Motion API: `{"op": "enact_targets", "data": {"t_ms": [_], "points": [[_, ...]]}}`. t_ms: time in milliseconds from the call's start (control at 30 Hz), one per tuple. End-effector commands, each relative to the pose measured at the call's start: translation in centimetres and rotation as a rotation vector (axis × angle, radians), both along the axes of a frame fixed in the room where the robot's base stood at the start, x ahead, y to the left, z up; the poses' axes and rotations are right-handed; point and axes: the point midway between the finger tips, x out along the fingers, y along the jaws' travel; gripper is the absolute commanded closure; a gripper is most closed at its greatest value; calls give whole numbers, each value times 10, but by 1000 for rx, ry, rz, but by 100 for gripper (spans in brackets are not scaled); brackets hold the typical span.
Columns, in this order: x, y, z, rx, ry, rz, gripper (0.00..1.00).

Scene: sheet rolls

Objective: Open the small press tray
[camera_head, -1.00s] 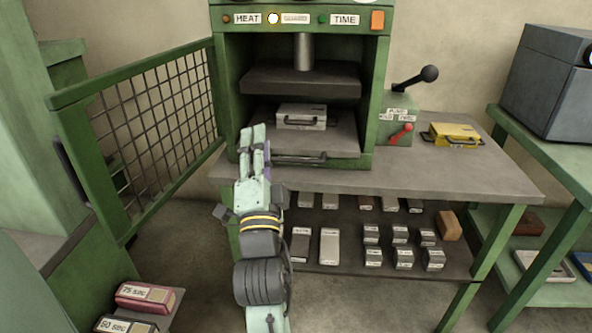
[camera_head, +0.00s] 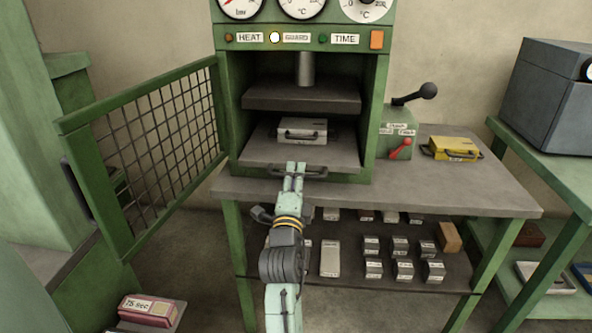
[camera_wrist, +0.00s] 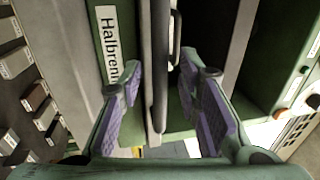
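The press tray (camera_head: 253,154) is a grey plate low inside the green press, with a dark bar handle (camera_head: 316,173) at its front edge. A grey metal mould (camera_head: 302,130) with its own handle sits on it. My gripper (camera_head: 295,166) is at the tray handle. In the wrist view my gripper (camera_wrist: 160,72) is open, with purple pads on both fingers. The dark handle bar (camera_wrist: 160,100) runs between the fingers, with visible gaps on both sides.
The mesh guard door (camera_head: 160,130) is swung open to the left. The grey upper platen (camera_head: 300,97) hangs above the mould. The bench front (camera_head: 400,200) is clear. Several blocks fill the shelf below.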

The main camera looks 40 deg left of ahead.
Motion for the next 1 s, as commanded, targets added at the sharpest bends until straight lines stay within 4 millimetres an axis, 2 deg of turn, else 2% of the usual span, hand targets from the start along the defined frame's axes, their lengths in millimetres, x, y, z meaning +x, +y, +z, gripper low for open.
{"op": "enact_targets", "data": {"t_ms": [133, 400, 867, 1000], "points": [[8, 4, 2, 0, 1, -1, 69], [8, 4, 1, 0, 0, 0, 69], [8, 5, 1, 0, 0, 0, 100], [8, 5, 1, 0, 0, 0, 100]]}}
